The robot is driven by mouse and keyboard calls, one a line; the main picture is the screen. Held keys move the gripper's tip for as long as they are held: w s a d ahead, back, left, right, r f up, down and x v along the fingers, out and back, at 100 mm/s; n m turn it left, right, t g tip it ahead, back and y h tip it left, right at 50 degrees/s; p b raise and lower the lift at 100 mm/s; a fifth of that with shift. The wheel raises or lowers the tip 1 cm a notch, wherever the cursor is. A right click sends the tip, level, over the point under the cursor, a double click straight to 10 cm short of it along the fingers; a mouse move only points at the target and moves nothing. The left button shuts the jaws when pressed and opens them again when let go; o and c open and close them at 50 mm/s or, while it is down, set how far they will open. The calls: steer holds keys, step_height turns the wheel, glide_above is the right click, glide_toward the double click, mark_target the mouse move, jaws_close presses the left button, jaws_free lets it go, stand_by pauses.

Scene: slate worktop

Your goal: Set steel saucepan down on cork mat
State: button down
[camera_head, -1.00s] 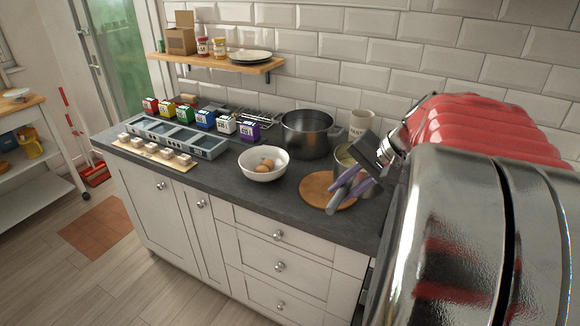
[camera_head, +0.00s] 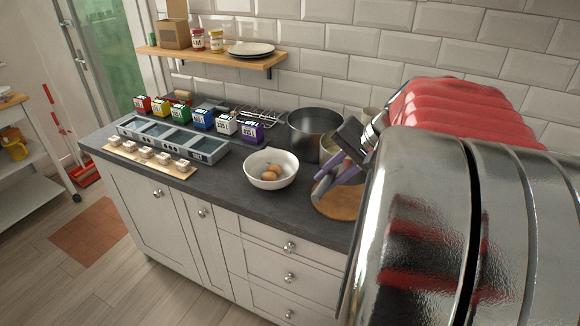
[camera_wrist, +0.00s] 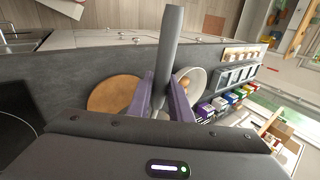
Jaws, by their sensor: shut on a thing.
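My gripper (camera_head: 338,178) has purple fingers shut on a grey handle, which I take to be that of the steel saucepan (camera_wrist: 171,45). The handle sticks out beyond the fingers in the wrist view. In the head view part of a metal pan shows behind my gripper; most of it is hidden by my arm. The round cork mat (camera_head: 345,207) lies on the worktop, below the gripper in the head view and left of the fingers in the wrist view (camera_wrist: 113,93). No pan rests on its visible part. The height of the pan above the worktop is unclear.
A white bowl with eggs (camera_head: 270,183) stands left of the mat. A large steel pot (camera_head: 302,145) stands behind it. Several coloured boxes (camera_head: 203,118) and a grey divided tray (camera_head: 205,151) fill the left.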

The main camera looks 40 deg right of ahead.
step_height(320, 180, down, 6)
stand_by(0.5)
steer(key=shift+d+f, duration=0.1)
steer(key=shift+f, duration=1.85)
steer(key=c, duration=1.6)
jaws_free()
steer(key=shift+s, duration=0.1)
steer(key=v, duration=1.2)
